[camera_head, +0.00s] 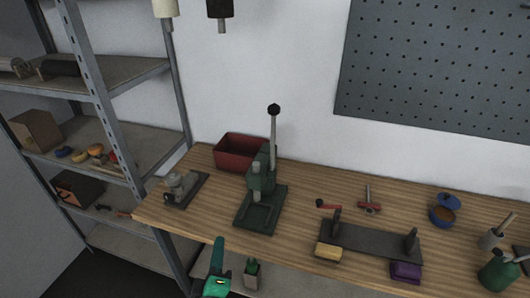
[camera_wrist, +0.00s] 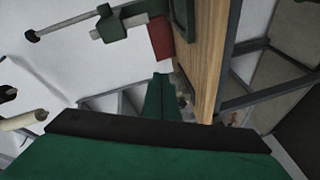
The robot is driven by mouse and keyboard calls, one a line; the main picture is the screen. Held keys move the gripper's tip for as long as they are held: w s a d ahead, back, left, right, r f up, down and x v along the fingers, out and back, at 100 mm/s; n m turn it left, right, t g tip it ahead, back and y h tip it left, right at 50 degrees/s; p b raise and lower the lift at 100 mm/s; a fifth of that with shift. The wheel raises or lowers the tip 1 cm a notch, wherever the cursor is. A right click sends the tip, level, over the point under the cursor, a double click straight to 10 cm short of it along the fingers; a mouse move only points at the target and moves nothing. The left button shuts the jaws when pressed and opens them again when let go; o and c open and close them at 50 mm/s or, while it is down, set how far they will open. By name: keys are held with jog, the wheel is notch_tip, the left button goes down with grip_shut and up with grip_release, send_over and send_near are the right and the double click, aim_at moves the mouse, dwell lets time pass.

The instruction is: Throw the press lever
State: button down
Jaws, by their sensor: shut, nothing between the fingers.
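The green lever press (camera_head: 262,180) stands on the wooden bench, left of its middle. Its grey lever (camera_head: 273,140) points nearly straight up and ends in a black ball knob (camera_head: 274,109). In the wrist view, turned sideways, the press (camera_wrist: 122,21) is at the top, with the lever (camera_wrist: 72,26) reaching left to the knob (camera_wrist: 31,35). My gripper (camera_head: 219,242) is in front of the bench's front edge, lower than and left of the press, well apart from the lever. Its green fingers (camera_wrist: 161,78) are shut and empty.
A red bin (camera_head: 240,151) stands behind the press, and a small grey device (camera_head: 180,187) is on its left. Right of the press are a dark fixture (camera_head: 370,239), a yellow block (camera_head: 328,251) and a purple block (camera_head: 406,271). Metal shelving (camera_head: 110,79) stands left. Space around the knob is clear.

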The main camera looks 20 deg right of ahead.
jog(key=w+d+r+h, duration=0.2)
jog(key=r, duration=0.6)
jog(key=w+d+r+h, duration=0.2)
jog(key=w+r, duration=0.1)
jog(key=r, duration=0.4)
jog(key=m+g+h, duration=0.1)
jog(key=g+h, duration=0.2)
jog(key=h, duration=0.1)
send_near(271, 112)
jog(key=x, duration=0.5)
jog(key=shift+w+d+f, duration=0.1)
jog(key=shift+w+d, duration=0.1)
jog(key=shift+w, duration=0.05)
jog(key=shift+w+d, duration=0.25)
jog(key=shift+d, duration=0.1)
